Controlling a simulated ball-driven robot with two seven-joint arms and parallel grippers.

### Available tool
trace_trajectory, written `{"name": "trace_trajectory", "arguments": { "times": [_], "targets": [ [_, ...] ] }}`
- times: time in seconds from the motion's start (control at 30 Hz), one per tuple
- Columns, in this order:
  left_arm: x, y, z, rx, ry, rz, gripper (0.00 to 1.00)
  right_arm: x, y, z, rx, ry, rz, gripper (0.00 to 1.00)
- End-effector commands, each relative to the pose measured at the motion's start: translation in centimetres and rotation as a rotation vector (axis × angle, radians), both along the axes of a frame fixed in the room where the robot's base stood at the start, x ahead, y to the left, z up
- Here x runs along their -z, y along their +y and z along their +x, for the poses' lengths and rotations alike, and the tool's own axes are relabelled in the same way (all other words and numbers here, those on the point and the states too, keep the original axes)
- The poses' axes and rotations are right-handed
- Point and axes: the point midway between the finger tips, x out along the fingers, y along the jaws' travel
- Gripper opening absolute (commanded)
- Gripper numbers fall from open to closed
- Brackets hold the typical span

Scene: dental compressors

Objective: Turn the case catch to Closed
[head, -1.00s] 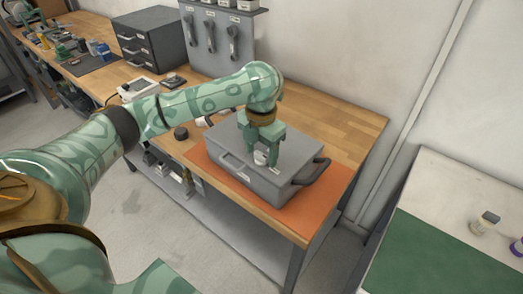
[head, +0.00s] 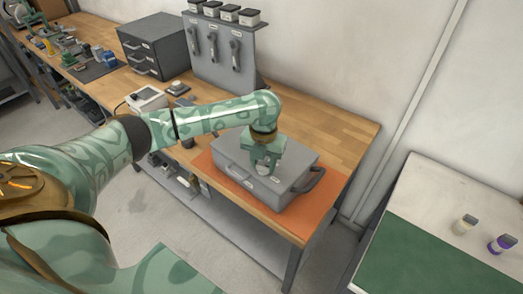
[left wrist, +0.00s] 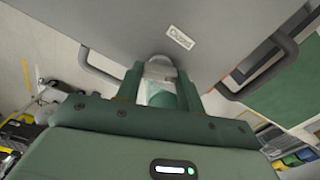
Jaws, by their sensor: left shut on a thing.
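A closed grey case (head: 295,158) lies on an orange mat (head: 300,217) on the wooden workbench. My left gripper (head: 262,171) points down at the case's front part, and its jaws are shut on the pale case catch. In the left wrist view, the catch (left wrist: 158,70) is a rounded, light grey piece between the two green fingers of the gripper (left wrist: 160,84). A small white label (left wrist: 180,37) sits on the grey case surface beside it; its text is too small to read surely. The fingers hide much of the catch. My right gripper is out of view.
The case has a dark side handle (head: 311,182). Behind it are a tool panel (head: 215,62), a drawer cabinet (head: 152,46) and a white device (head: 147,99). A table with a green mat (head: 425,262) and small bottles stands at the right. The bench's right end is clear.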

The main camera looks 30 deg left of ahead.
Motion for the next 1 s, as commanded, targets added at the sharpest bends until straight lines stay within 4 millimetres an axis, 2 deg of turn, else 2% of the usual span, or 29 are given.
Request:
{"name": "trace_trajectory", "arguments": {
  "times": [0.03, 0.4, 0.7, 1.0],
  "targets": [
    [-1.1, 0.0, -0.1, -0.043, 0.0, 0.0, 0.15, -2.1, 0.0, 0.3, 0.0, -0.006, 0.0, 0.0],
    [-0.8, 0.0, 0.0, -0.396, 0.002, 0.0, 0.15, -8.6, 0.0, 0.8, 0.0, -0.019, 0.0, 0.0],
    [-0.5, -0.1, 0.0, -0.68, 0.001, 0.0, 0.15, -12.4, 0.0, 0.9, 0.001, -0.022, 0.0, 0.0],
    [-0.3, 0.0, 0.0, -0.948, 0.001, 0.001, 0.15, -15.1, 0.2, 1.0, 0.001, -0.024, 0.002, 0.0]
  ]
}}
